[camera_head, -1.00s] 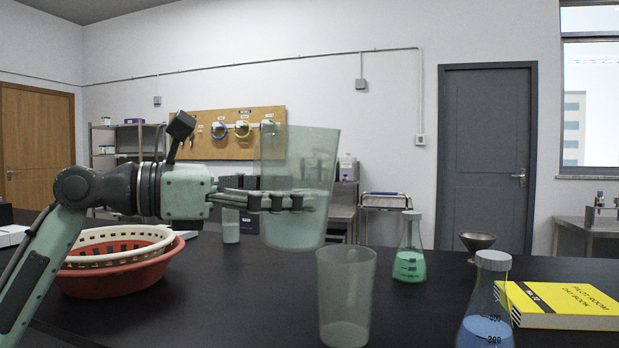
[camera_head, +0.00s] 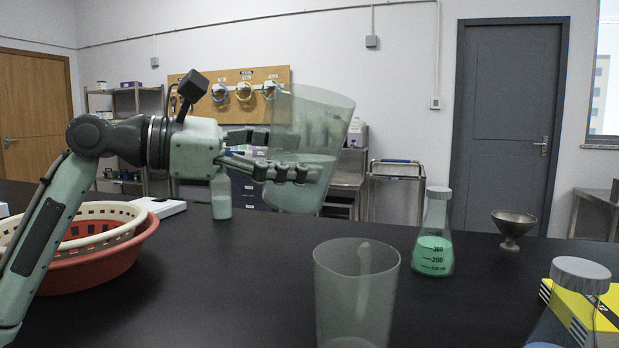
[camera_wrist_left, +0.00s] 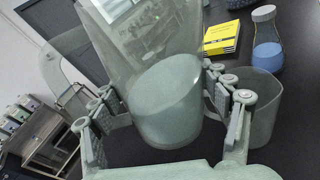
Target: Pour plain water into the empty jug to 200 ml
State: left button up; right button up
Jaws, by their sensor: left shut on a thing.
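My left gripper (camera_head: 287,155) is shut on a clear jug (camera_head: 318,118) and holds it in the air, tilted to the right, above the table and behind the empty jug. In the left wrist view the held jug (camera_wrist_left: 168,95) has pale clear liquid in its lower part, between the fingers (camera_wrist_left: 165,110). The empty jug (camera_head: 357,290) stands upright on the black table at the front, its bottom cut off by the frame edge. It shows partly behind the fingers in the left wrist view (camera_wrist_left: 262,108). No stream is visible between the jugs. My right gripper is not in view.
A stoppered flask of green liquid (camera_head: 434,240) and a metal funnel (camera_head: 513,228) stand to the right. A stoppered flask (camera_head: 580,275) and yellow book (camera_head: 606,307) are at the front right. A red basin (camera_head: 95,268) holding a cream basket (camera_head: 75,243) sits left. A bottle (camera_head: 221,197) stands behind.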

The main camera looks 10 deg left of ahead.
pick_arm(q)
jog(key=shift+w+r, duration=0.1)
dwell(0.5)
jog(key=shift+w+a+m, duration=0.1)
jog(key=shift+a+m, duration=0.15)
jog(key=shift+m, duration=0.15)
jog(key=shift+y, duration=0.3)
jog(key=shift+w+a+m, duration=0.15)
jog(key=shift+m, duration=0.25)
jog(key=shift+w+a+m+y, duration=0.1)
jog(key=shift+a+m+y, duration=0.05)
jog(key=shift+m+y, duration=0.25)
jog(key=shift+w+f+m, duration=0.1)
jog(key=shift+f+m, duration=0.1)
jog(key=shift+m, duration=0.2)
